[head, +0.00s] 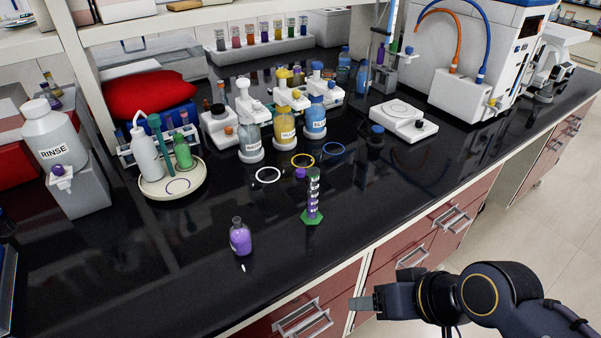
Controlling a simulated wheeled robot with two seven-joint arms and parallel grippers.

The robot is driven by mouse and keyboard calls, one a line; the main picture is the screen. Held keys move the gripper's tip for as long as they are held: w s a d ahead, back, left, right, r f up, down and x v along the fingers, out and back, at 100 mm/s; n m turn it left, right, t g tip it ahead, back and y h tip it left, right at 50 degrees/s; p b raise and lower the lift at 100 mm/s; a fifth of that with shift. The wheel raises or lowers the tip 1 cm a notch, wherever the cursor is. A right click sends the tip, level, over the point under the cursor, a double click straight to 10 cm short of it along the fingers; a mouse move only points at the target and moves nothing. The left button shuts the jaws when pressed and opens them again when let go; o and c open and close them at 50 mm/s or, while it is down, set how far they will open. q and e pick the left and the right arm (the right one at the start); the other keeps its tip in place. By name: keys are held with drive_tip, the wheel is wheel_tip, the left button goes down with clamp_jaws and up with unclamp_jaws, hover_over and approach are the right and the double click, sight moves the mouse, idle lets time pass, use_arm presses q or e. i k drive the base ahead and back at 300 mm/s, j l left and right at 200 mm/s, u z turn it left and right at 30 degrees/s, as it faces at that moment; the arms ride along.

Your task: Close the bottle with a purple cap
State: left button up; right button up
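A small bottle (240,239) with purple contents stands upright on the black bench near its front edge. Its neck is dark and bears no purple cap. A small purple cap (300,173) lies on the bench behind and to the right of the bottle, beside a cylinder with purple contents and a green base (312,200). My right gripper (361,303) is at the lower right, past the bench's front edge, apart from bottle and cap. It is seen from the side, so its finger opening cannot be made out. My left gripper is not in view.
Three labelled bottles (285,124) on dispensers stand behind the coloured rings (268,175). A round tray (184,192) with squeeze bottles and a RINSE bottle (52,135) are at the left. A hotplate (404,119) stands to the right. The bench's front left is mostly clear.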

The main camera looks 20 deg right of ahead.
sight(239, 234)
drive_tip(key=u, duration=0.75)
drive_tip(key=l+u, duration=0.4)
drive_tip(key=k+l+u, duration=0.15)
drive_tip(key=l+u, duration=0.25)
drive_tip(key=k+l+u, duration=0.15)
drive_tip(key=l+u, duration=0.15)
drive_tip(key=u, duration=0.15)
drive_tip(key=k+l+u, duration=0.15)
drive_tip(key=k+l, duration=0.25)
drive_tip(key=l, duration=0.2)
drive_tip(key=k+l+u, duration=0.1)
drive_tip(key=k+l, duration=0.35)
drive_tip(key=l, duration=0.1)
